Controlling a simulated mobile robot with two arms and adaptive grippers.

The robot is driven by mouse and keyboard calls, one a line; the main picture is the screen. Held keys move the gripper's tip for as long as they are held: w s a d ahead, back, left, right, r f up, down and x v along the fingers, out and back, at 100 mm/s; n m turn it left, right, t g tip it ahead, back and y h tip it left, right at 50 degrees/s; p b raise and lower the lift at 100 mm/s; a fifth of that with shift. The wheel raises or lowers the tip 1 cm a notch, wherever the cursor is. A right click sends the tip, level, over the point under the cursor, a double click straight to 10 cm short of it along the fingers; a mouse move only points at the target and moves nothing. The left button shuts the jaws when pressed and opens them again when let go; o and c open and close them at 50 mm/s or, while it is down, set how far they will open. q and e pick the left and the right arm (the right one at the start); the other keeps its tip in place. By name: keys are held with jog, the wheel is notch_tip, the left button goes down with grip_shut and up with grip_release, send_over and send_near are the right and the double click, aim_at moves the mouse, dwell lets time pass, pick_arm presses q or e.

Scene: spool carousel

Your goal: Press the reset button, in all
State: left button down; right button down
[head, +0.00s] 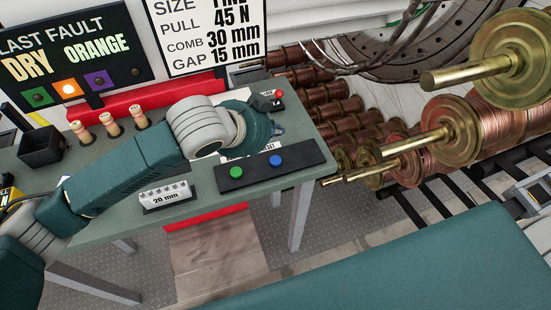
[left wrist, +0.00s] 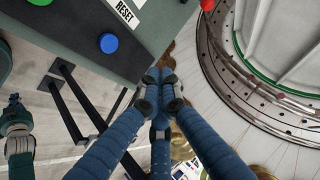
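A dark button box (head: 232,181) on the green table carries a green button (head: 236,172) and a blue button (head: 277,160). A white RESET label (left wrist: 125,12) lies beside the blue button (left wrist: 108,43) in the left wrist view; in the head view my left gripper partly covers it. My left gripper (head: 279,128) is just beyond the box, over the table's right end. In the left wrist view its fingertips (left wrist: 158,76) meet, holding nothing, apart from the blue button. A teal part at the left edge there may be my right gripper; its state is unclear.
A red button (head: 279,94) sits behind my left gripper. Wooden pegs (head: 110,124), a 20 mm block (head: 165,195) and a black bin (head: 40,146) are on the table. Fault and setting signs stand behind. Copper spools (head: 330,105) and a large ring lie to the right.

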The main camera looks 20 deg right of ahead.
pick_arm(q)
jog(key=shift+f, duration=0.1)
jog(key=b, duration=0.7)
send_over(275, 162)
notch_tip(275, 162, down, 6)
jog(key=shift+f, duration=0.15)
jog(key=shift+f+b, duration=0.5)
jog(key=shift+f, duration=0.65)
jog(key=shift+f, duration=0.35)
